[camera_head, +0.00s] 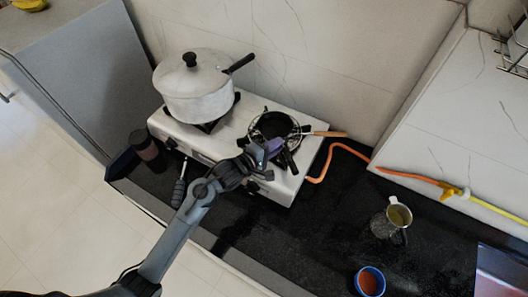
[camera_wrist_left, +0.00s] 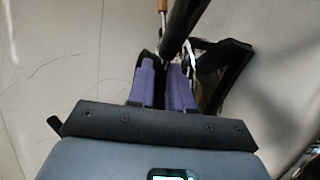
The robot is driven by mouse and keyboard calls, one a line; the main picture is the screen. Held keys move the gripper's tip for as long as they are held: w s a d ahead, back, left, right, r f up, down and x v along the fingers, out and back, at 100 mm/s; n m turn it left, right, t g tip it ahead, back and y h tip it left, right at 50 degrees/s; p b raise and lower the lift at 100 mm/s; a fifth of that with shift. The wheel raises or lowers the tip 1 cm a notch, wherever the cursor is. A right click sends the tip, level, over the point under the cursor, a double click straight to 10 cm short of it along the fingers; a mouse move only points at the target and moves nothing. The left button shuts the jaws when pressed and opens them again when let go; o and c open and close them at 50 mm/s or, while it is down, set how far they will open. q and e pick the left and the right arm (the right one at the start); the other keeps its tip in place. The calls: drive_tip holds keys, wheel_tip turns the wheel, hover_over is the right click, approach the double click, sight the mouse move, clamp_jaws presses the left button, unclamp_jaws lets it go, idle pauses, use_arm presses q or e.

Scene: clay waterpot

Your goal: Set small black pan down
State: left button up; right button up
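The small black pan (camera_head: 268,127) is at the right burner of the white stove (camera_head: 222,143) in the head view. I cannot tell whether it rests on the burner grate or is just above it. My left gripper (camera_head: 275,149) is at the pan's near side. In the left wrist view, its purple fingers (camera_wrist_left: 164,84) are on either side of a black handle (camera_wrist_left: 183,25), closed on it. The pan's bowl is not clear in that view. My right gripper is not in view.
A lidded white pot (camera_head: 195,95) stands on the left burner. A brown stick-like handle (camera_head: 325,134) juts out right of the pan. An orange hose (camera_head: 338,151), metal pitcher (camera_head: 391,221) and blue cup (camera_head: 369,282) are rightward. The dark counter's middle is clear.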

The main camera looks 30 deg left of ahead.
use_arm(q)
drive_tip(key=p+v, duration=0.1)
drive_tip(key=v, duration=0.9)
drive_tip(key=s+f+m+g+y, duration=0.2)
drive_tip(key=s+m+g, duration=0.3)
drive_tip(key=s+m, duration=0.3)
drive_tip(key=s+f+m+g+y, duration=0.3)
drive_tip(key=s+m, duration=0.6)
drive_tip(key=s, duration=0.7)
wheel_tip(320, 180, down, 2)
drive_tip(key=g, duration=0.2)
drive_tip(key=shift+d+f+g, duration=0.2)
drive_tip(key=shift+f+g, duration=0.05)
drive_tip(key=shift+g, duration=0.05)
drive_tip(key=shift+w, duration=0.1)
wheel_tip(320, 180, up, 23)
drive_tip(key=p, duration=2.3)
